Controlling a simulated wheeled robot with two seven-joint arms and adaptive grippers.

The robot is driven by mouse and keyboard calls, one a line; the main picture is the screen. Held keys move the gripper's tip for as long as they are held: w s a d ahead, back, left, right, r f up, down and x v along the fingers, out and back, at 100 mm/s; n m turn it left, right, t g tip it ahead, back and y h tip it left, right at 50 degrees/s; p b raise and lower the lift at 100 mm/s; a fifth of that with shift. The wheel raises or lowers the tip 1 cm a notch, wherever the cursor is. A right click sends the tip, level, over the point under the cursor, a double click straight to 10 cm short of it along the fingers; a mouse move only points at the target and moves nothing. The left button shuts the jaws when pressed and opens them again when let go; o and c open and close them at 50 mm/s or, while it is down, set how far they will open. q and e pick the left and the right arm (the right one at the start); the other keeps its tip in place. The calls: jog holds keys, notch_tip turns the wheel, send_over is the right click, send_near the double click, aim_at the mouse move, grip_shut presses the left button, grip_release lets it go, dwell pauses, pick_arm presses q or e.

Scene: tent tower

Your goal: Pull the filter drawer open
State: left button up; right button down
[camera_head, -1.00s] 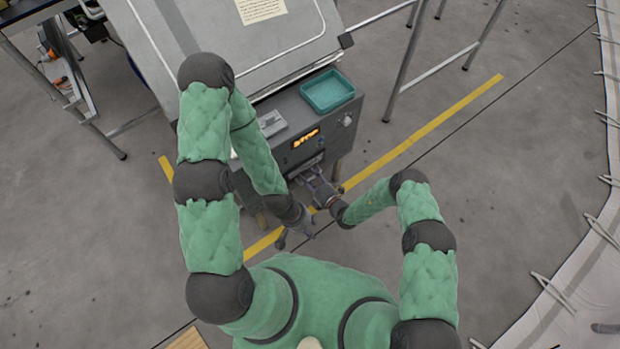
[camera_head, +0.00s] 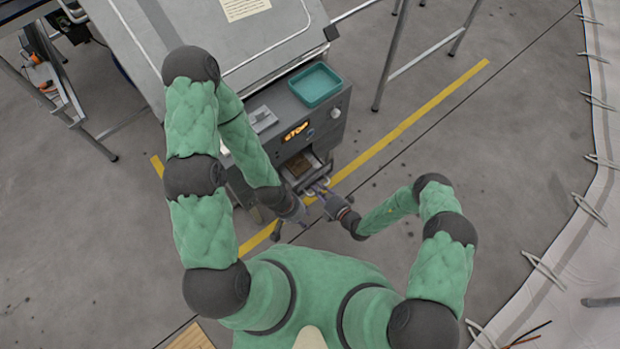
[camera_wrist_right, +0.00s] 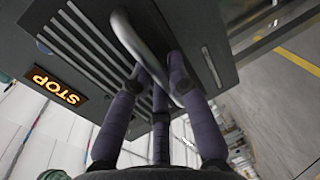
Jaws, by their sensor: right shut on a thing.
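The filter drawer (camera_head: 300,168) is part-way out of the front of the grey machine (camera_head: 330,118) in the head view, with a brown surface showing inside. Its curved metal handle (camera_wrist_right: 143,42) stands out from the slotted grey front in the right wrist view. My right gripper (camera_head: 319,189) is at the drawer front; in the right wrist view its purple fingers (camera_wrist_right: 160,78) are shut around the handle bar. My left gripper (camera_head: 300,222) hangs just left of and below the drawer, apart from the handle. Its fingers are too small to tell if open.
A teal tray (camera_head: 315,85) sits on the machine top, beside a lit STOP display (camera_head: 295,132). A metal-legged frame (camera_head: 420,60) stands at the upper right. The floor right of the yellow line (camera_head: 420,115) is clear.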

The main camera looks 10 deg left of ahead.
jog(key=v, duration=0.2)
jog(key=f+v, duration=0.1)
jog(key=v, duration=0.1)
jog(key=shift+d, duration=0.1)
jog(key=c, duration=1.2)
grip_release()
jog(key=shift+o, duration=0.2)
jog(key=v, duration=1.2)
